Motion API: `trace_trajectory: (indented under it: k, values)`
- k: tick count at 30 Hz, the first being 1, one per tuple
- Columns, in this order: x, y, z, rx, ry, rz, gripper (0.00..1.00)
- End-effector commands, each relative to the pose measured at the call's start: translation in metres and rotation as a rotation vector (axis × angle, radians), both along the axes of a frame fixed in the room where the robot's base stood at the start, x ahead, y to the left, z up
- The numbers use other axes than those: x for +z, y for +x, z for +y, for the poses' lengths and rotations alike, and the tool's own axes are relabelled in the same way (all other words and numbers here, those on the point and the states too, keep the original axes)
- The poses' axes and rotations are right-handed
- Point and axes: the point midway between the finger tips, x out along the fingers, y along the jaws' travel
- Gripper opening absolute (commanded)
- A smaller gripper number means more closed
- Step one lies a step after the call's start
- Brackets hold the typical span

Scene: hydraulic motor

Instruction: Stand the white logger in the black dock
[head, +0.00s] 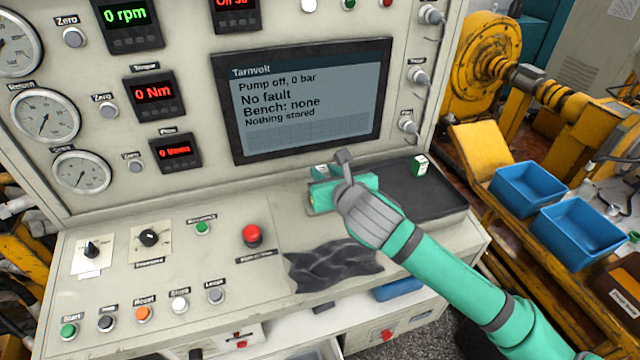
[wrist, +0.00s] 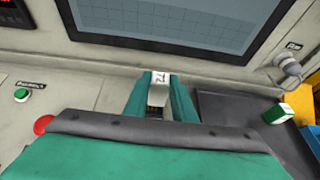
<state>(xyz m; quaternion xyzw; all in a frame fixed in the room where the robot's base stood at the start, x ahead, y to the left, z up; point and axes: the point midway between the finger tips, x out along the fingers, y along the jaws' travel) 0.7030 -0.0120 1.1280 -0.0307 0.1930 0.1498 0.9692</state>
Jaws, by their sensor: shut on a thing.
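My gripper (head: 328,190) is over the back of the bench ledge, below the screen. Its teal fingers are shut on a small white block, which I take to be the white logger (head: 321,171). In the wrist view the logger (wrist: 160,77) shows between the fingertips (wrist: 158,92), its pale top face with a dark mark upward. A dark grey part shows below its top; I cannot tell whether that is the logger's own face or something behind it. I cannot pick out the black dock for certain, and the logger's lower end is hidden by the fingers.
A black mat or tray (head: 432,197) lies to the right, with a small green and white box (head: 420,165) at its back. A crumpled dark cloth (head: 330,268) lies in front. A red button (head: 251,235) is to the left. The screen (head: 310,100) rises behind.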

Motion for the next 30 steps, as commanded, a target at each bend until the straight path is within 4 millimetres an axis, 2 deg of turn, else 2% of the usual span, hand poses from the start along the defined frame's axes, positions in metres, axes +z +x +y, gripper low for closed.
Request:
trace_trajectory:
  k: [7,16,26,27,29,30]
  values:
    - [-0.013,0.009,0.012,0.011,0.003,0.003,0.01]
    - [-0.037,0.008,0.012,0.012,0.003,0.001,0.01]
    - [-0.041,0.008,0.008,0.008,-0.001,0.0,0.01]
    - [-0.042,0.008,0.007,0.006,-0.001,0.001,0.26]
    - [-0.042,0.008,0.005,0.003,-0.001,0.001,0.4]
    - [-0.042,0.008,0.003,0.0,-0.001,0.001,0.42]
